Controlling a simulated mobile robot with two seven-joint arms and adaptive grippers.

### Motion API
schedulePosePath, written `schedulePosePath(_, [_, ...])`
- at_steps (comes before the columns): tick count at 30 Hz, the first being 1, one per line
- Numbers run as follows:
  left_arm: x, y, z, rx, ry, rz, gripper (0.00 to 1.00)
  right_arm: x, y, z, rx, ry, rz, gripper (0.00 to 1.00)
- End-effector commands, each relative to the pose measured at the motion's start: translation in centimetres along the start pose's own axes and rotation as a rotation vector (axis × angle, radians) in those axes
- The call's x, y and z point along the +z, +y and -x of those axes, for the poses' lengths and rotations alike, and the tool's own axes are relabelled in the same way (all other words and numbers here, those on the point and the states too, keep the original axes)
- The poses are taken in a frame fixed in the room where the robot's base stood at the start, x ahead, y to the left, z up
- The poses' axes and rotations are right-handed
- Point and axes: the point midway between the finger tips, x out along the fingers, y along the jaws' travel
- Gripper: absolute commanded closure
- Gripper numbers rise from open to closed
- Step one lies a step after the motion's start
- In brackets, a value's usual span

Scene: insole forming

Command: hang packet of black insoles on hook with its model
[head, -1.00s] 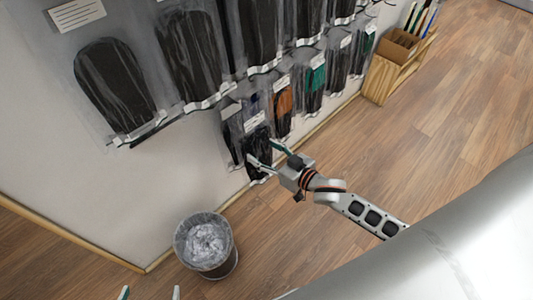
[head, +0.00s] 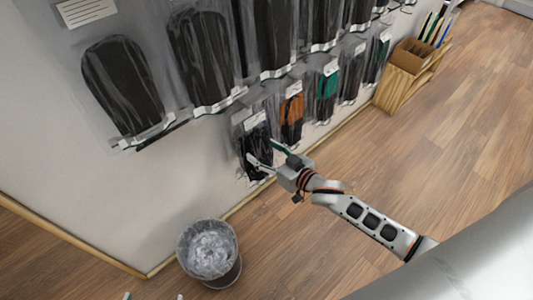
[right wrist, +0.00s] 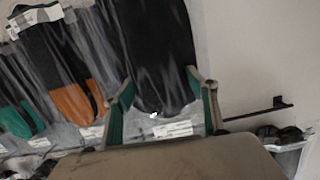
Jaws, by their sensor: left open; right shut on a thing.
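My right gripper (head: 266,158) is shut on a clear packet of black insoles (head: 256,142) with a white label at its top. The packet hangs upright close to the wall, at the left end of the lower row.
Packets with orange (head: 292,112) and green (head: 326,88) insoles hang to the right. Larger black insole packets (head: 122,82) hang above. A dark bar (right wrist: 258,110) juts from the wall. A lined bin (head: 208,252) stands below; a wooden box (head: 410,58) is at right.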

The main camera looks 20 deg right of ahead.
Motion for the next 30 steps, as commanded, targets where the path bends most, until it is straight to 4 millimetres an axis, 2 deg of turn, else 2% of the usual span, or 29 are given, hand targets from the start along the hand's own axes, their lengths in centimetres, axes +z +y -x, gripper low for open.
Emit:
schedulePosePath(12, [0.5,0.4,-0.1,0.008,-0.006,0.003,0.24,-0.2,0.0,-1.9,0.000,-0.001,-0.001,0.66])
schedulePosePath(18, [-0.2,0.2,-0.1,0.006,0.007,0.003,0.24,-0.1,0.0,-2.7,0.000,0.001,-0.002,0.66])
schedulePosePath(30, [-0.3,0.2,-0.2,0.006,0.008,0.001,0.24,0.1,0.1,-3.4,0.000,0.003,0.000,0.66])
